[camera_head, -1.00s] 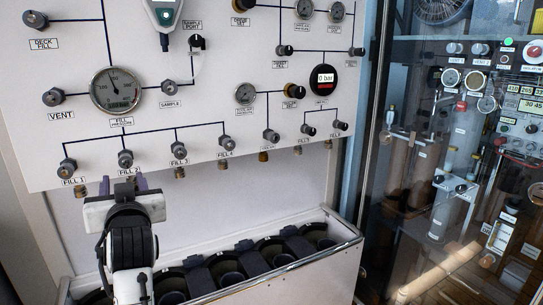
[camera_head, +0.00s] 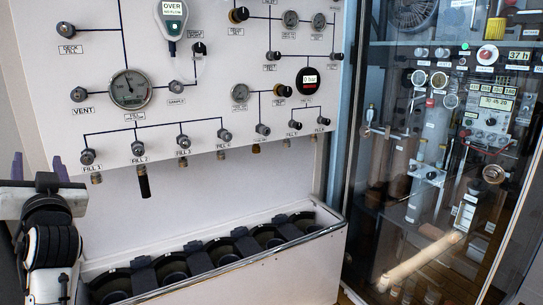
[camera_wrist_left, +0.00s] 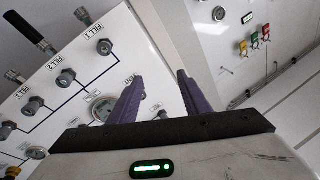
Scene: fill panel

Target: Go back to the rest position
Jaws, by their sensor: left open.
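My left gripper (camera_head: 38,168) is at the lower left of the head view, in front of the fill panel (camera_head: 200,95) and left of the FILL 1 knob (camera_head: 88,157). Its two purple fingers stand apart with nothing between them. They also show apart and empty in the left wrist view (camera_wrist_left: 160,95). A dark cylindrical fitting (camera_head: 144,182) hangs below the FILL 2 knob (camera_head: 138,149), clear of the gripper. It also shows at the upper left of the left wrist view (camera_wrist_left: 25,27). My right gripper is in neither view.
A white trough (camera_head: 250,262) with several dark round holders stands below the panel. A glass-fronted cabinet (camera_head: 440,150) with gauges and a wooden-coloured tube stands at the right. A handheld meter (camera_head: 172,18) hangs on the panel top. The space before the panel's middle is clear.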

